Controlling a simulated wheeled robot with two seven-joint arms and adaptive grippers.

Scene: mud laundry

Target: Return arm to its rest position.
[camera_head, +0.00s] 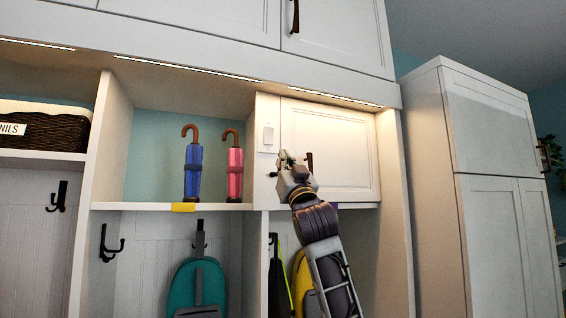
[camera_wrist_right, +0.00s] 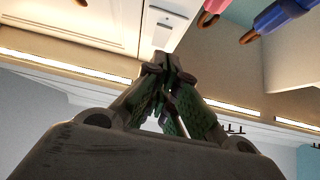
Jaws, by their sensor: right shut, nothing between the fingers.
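My right gripper (camera_head: 287,163) is raised in front of the small closed white cabinet door (camera_head: 345,140), near its left edge. Its fingers are together with nothing between them. In the right wrist view the green-padded fingers (camera_wrist_right: 166,68) meet at their tips, with the cabinet front and a white switch plate (camera_wrist_right: 162,30) beyond them. I cannot tell whether the fingertips touch the cabinet. My right arm (camera_head: 318,225) reaches up from the lower right of the head view. My left gripper is not in view.
A blue umbrella (camera_head: 193,170) and a pink umbrella (camera_head: 235,172) stand in the open cubby to the left. A teal backpack (camera_head: 198,283) and a yellow item (camera_head: 303,285) hang below. A wicker basket (camera_head: 60,131) sits far left. A tall white cabinet (camera_head: 500,190) stands right.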

